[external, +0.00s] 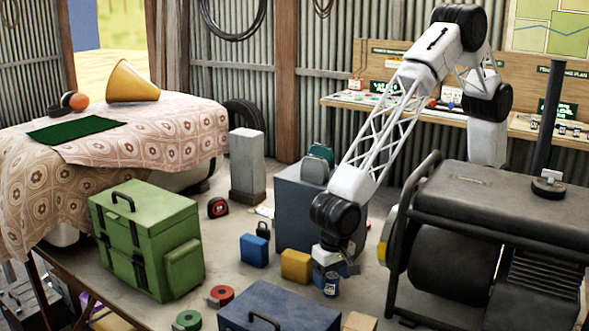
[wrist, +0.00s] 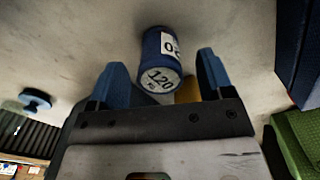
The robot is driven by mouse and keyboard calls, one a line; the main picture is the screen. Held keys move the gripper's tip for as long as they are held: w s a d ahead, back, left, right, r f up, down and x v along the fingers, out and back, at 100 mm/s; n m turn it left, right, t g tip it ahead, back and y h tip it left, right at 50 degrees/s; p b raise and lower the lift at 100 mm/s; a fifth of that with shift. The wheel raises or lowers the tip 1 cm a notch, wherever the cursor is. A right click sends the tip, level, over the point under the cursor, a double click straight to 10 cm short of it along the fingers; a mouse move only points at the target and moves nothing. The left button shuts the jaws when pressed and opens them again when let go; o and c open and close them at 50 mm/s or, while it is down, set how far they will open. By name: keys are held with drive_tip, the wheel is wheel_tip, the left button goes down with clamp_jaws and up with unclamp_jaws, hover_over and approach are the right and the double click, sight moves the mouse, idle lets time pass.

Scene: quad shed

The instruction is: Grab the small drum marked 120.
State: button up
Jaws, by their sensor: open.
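The small drum (wrist: 160,58) is a blue cylinder with a white label and a pale end marked 120 in the wrist view. It lies ahead of and between the two blue fingers of my gripper (wrist: 160,66), which is open. Clear floor shows between the drum and each finger. In the external view the drum (external: 330,285) shows just below my gripper (external: 336,264), partly covered by it. I cannot tell if the fingers touch it.
A yellow box (external: 296,266) and a blue box (external: 254,250) stand left of the drum. A dark blue toolbox (external: 268,308) is in front, and a grey cabinet (external: 292,215) behind. A black-framed generator (external: 480,215) stands right. A green case (external: 146,245) is further left.

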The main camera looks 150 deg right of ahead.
sight(332, 275)
drive_tip(key=c, duration=1.1)
drive_tip(key=shift+o, duration=0.2)
drive_tip(key=shift+r, duration=0.15)
wheel_tip(332, 275, up, 10)
drive_tip(key=shift+f, duration=0.1)
idle(1.1)
